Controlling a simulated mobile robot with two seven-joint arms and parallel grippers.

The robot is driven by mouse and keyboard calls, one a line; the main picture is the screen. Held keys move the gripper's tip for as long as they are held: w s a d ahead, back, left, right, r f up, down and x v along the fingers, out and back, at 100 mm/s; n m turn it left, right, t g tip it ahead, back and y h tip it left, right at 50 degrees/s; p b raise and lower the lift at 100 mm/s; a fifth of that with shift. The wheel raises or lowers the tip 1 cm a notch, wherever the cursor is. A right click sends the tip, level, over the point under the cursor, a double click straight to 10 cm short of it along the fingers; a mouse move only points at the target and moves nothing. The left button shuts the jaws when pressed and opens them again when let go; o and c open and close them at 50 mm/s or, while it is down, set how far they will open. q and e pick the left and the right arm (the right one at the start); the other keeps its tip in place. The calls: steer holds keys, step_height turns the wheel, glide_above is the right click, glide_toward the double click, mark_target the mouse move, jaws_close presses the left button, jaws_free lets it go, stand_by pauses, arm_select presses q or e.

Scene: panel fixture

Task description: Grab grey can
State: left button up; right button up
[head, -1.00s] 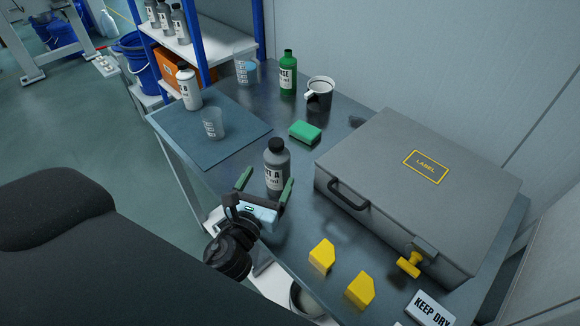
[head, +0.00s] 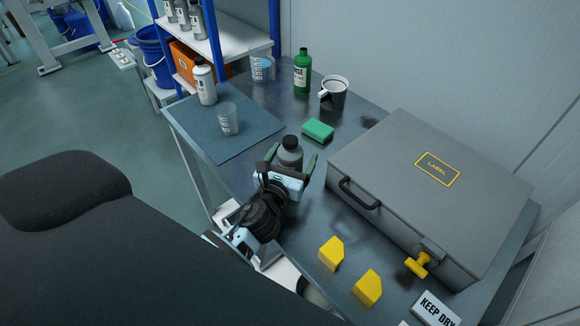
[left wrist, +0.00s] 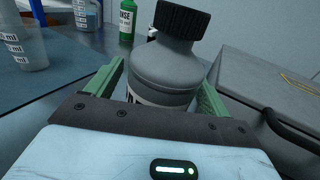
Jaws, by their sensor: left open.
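The grey can (head: 289,152) is a grey bottle with a black cap, upright on the dark table. In the head view my left gripper (head: 291,167) is at it, and the gripper body hides its lower part. In the left wrist view the grey can (left wrist: 168,72) stands between the two green fingers of my left gripper (left wrist: 160,95), which is open. The fingers lie on either side of it, and I cannot tell whether either touches it. My right gripper is not in view.
A grey case (head: 430,190) with a yellow label stands close to the right. A green sponge (head: 318,130), a mug (head: 334,93), a green bottle (head: 302,72) and a clear beaker (head: 228,118) are behind. Two yellow blocks (head: 331,253) (head: 367,288) lie in front.

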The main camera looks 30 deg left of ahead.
arm_select(q)
steer(key=shift+w, duration=0.2)
steer(key=c, duration=1.3)
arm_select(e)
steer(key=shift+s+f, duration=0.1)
arm_select(q)
steer(key=shift+r, duration=0.5)
step_height(320, 180, up, 4)
steer(key=shift+s+a+f+p, duration=0.15)
steer(key=shift+f+p, duration=0.1)
steer(key=shift+p, duration=0.65)
steer(key=s+a+b, duration=0.1)
steer(key=s+a, duration=0.4)
steer(key=s, duration=0.9)
steer(key=shift+s+a+r, duration=0.2)
steer(key=shift+s+r, duration=0.1)
steer(key=shift+s, duration=0.1)
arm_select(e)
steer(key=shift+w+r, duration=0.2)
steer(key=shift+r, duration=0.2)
